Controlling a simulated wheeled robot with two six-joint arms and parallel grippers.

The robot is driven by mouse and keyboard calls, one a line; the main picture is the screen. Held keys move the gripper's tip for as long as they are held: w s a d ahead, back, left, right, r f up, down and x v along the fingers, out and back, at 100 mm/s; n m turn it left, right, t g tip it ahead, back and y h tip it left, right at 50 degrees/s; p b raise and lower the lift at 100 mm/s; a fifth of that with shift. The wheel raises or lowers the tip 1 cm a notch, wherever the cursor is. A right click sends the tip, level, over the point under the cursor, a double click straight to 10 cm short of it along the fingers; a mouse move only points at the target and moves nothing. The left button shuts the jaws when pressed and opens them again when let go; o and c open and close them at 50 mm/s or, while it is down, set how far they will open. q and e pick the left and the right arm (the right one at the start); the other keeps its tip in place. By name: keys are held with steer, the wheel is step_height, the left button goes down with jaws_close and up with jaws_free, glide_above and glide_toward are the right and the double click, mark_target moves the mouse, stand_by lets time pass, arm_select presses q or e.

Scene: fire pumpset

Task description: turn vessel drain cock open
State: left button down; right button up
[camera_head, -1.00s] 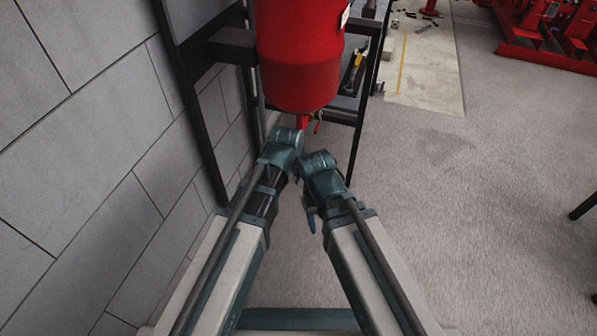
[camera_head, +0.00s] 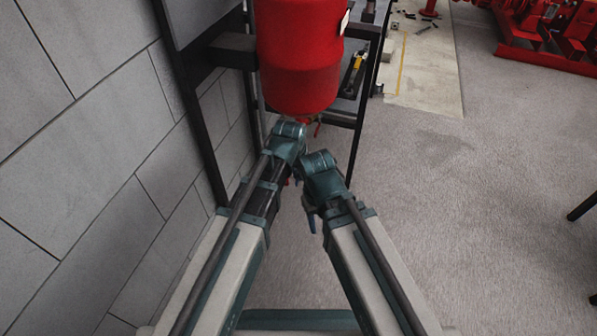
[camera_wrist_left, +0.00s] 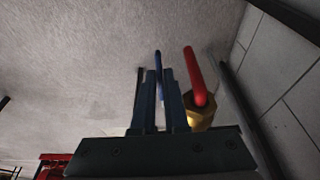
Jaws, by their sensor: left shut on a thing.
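The red vessel (camera_head: 298,60) hangs in a dark frame in the head view. My left gripper (camera_head: 297,178) is below its bottom end, and the wrist housing hides most of the outlet there. In the left wrist view the drain cock has a red lever (camera_wrist_left: 197,75) and a brass body (camera_wrist_left: 201,117). They are at the right side of my left gripper's fingers (camera_wrist_left: 160,95).
A grey block wall (camera_head: 90,150) runs close along the left. The dark frame (camera_head: 357,130) has posts on both sides of the vessel. Open grey floor (camera_head: 450,210) lies to the right, with red machinery (camera_head: 555,35) at the far right.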

mark_target(298, 177)
arm_select(q)
steer(key=shift+w+d+r+g+y+p, duration=0.1)
steer(key=shift+w+r+g+y+p, duration=0.1)
steer(key=shift+r+g+p, duration=0.2)
steer(key=shift+w+r+g+y+p, duration=0.15)
steer(key=shift+r+g+p, duration=0.15)
steer(key=shift+r+g, duration=0.2)
steer(key=shift+s+r+g, duration=0.1)
steer(key=shift+s+g, duration=0.05)
steer(key=shift+g, duration=0.35)
arm_select(e)
step_height(298, 177, up, 3)
steer(key=shift+f, duration=0.1)
arm_select(q)
steer(key=c, duration=0.9)
jaws_free()
steer(key=shift+c, duration=0.2)
steer(key=shift+r+p, duration=0.15)
steer(key=shift+p, duration=0.2)
arm_select(e)
steer(key=shift+r, duration=0.2)
arm_select(q)
step_height(298, 177, up, 14)
steer(key=p, duration=1.3)
steer(key=shift+s+f, duration=0.25)
steer(key=shift+s, duration=0.05)
arm_select(e)
step_height(298, 177, up, 14)
steer(key=shift+f, duration=0.25)
